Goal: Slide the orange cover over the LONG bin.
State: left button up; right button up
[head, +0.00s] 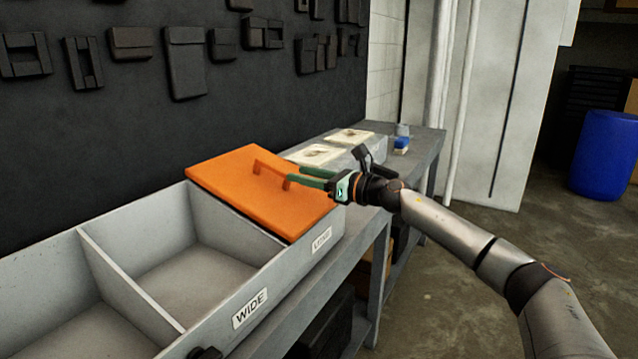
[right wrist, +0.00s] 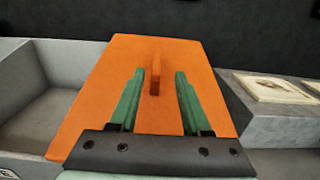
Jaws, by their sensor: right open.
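The orange cover (head: 262,205) lies flat on the right-hand end of the grey divided box, over the compartment beside a small label (head: 321,241) that seems to read LONG. The inside of that compartment is hidden. A raised orange handle (head: 271,170) stands on the cover. My right gripper (head: 302,178) is open at the handle, its green fingers pointing toward it. In the right wrist view the handle (right wrist: 155,68) shows between the fingertips, nearer the left one; I see no grip on it. My left gripper is not clearly in view.
The compartment labelled WIDE (head: 250,308) is open and empty, as is the visible part of the one farther left. Pale trays (head: 318,154) and a blue item (head: 401,143) sit on the bench beyond the cover. A dark wall with hanging black holders stands behind.

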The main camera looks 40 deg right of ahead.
jog(key=b+v, duration=0.1)
jog(key=v, duration=0.2)
jog(key=shift+s+d+f, duration=0.1)
jog(key=shift+s+f, duration=0.05)
pick_arm(q)
jog(key=shift+w+d+f, duration=0.1)
jog(key=shift+w+d, duration=0.45)
jog(key=shift+d, duration=0.05)
pick_arm(e)
jog(key=shift+s+r, duration=0.2)
jog(key=shift+s, duration=0.1)
jog(key=shift+d, duration=0.1)
pick_arm(q)
jog(key=shift+s+f, duration=0.15)
